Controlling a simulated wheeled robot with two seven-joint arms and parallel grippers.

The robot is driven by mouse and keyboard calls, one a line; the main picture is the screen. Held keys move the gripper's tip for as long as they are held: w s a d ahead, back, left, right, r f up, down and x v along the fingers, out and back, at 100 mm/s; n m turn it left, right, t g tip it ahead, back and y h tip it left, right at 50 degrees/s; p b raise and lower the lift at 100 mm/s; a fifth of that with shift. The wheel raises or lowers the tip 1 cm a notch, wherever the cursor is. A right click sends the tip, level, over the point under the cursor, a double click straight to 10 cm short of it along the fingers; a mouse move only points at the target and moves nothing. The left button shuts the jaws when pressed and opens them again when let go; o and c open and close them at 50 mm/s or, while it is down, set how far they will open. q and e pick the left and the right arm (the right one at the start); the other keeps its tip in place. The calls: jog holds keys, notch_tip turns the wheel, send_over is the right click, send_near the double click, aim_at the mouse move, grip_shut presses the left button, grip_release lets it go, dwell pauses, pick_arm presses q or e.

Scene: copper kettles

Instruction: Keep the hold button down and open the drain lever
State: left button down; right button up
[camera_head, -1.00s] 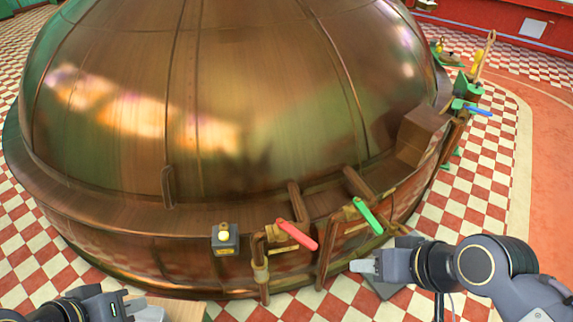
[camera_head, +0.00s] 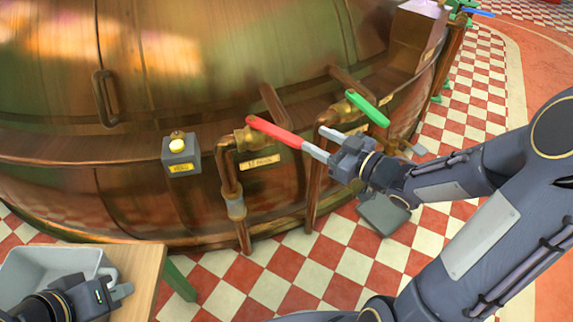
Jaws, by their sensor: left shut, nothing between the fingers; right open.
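The hold button is a pale yellow knob (camera_head: 177,142) on a grey box (camera_head: 181,158) at the kettle's rim. Nothing is on it. To its right, a red lever (camera_head: 274,131) sits on a copper pipe valve, and a green lever (camera_head: 368,108) sits on another pipe further right. The labels are too small to read, so I cannot tell which is the drain lever. My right gripper (camera_head: 319,142) is open at the free end of the red lever; one finger overlaps its tip, contact unclear. My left gripper (camera_head: 124,291) is shut and empty, low at the left, away from the button.
The large copper kettle (camera_head: 220,60) fills the back. A grey bin (camera_head: 40,262) stands on a wooden table (camera_head: 140,275) at the lower left, beside my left gripper. A grey plate (camera_head: 383,214) is below my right gripper. Copper pipes run down below the levers.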

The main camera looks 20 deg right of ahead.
aim_at(286, 135)
jog(key=w+a, duration=0.2)
jog(key=w+a+f+y+b, duration=0.1)
jog(key=a, duration=0.1)
jog(key=w+a+f+n+y+b, duration=0.1)
jog(key=w+a, duration=0.1)
jog(key=shift+w+a+f, duration=0.1)
jog(key=shift+w+a, duration=0.2)
jog(key=shift+a, duration=0.05)
pick_arm(q)
jog(key=f, duration=0.3)
jog(key=shift+w+a+f, duration=0.15)
jog(key=shift+w+f, duration=0.05)
jog(key=shift+f, duration=0.1)
pick_arm(e)
grip_shut()
